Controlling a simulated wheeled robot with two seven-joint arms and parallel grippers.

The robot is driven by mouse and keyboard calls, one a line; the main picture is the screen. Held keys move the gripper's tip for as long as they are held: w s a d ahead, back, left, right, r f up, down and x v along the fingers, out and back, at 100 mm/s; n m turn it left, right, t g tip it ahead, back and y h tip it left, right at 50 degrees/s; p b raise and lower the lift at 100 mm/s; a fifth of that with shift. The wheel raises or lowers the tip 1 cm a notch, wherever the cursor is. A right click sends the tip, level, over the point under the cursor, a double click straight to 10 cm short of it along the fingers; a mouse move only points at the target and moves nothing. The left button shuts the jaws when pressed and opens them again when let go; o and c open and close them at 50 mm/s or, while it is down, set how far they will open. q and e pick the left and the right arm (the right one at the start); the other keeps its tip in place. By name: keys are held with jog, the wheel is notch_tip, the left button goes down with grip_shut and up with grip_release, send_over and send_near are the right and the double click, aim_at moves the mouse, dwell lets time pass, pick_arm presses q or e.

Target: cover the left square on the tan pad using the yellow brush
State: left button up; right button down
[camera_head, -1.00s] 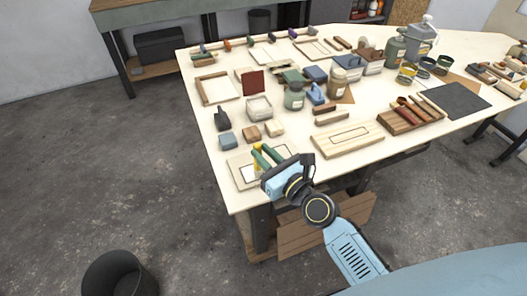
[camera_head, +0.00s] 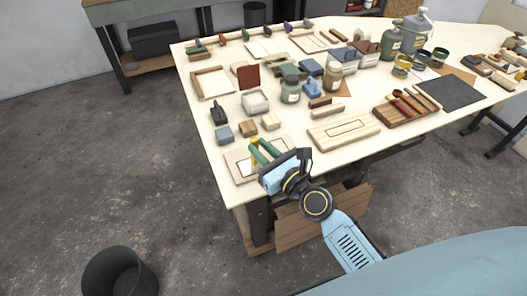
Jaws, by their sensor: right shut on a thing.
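The tan pad (camera_head: 236,177) lies at the near left corner of the table. Only a small yellow part of the brush shows beside the fingers. I cannot tell whether its bristles touch the pad or how much of the square is covered. My left gripper is not in view.
A blue-grey block (camera_head: 224,135) and small wooden blocks (camera_head: 248,129) stand just behind the pad. A wooden board (camera_head: 343,133) lies to the right. Jars, trays and tools crowd the table farther back. A black bin (camera_head: 118,273) stands on the floor.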

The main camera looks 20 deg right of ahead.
aim_at(257, 141)
jog(key=shift+w, duration=0.4)
jog(key=shift+w, duration=1.15)
jog(key=shift+w, duration=0.1)
jog(key=shift+x, duration=0.9)
jog(key=shift+d, duration=0.15)
notch_tip(257, 141, up, 6)
jog(key=p, duration=0.6)
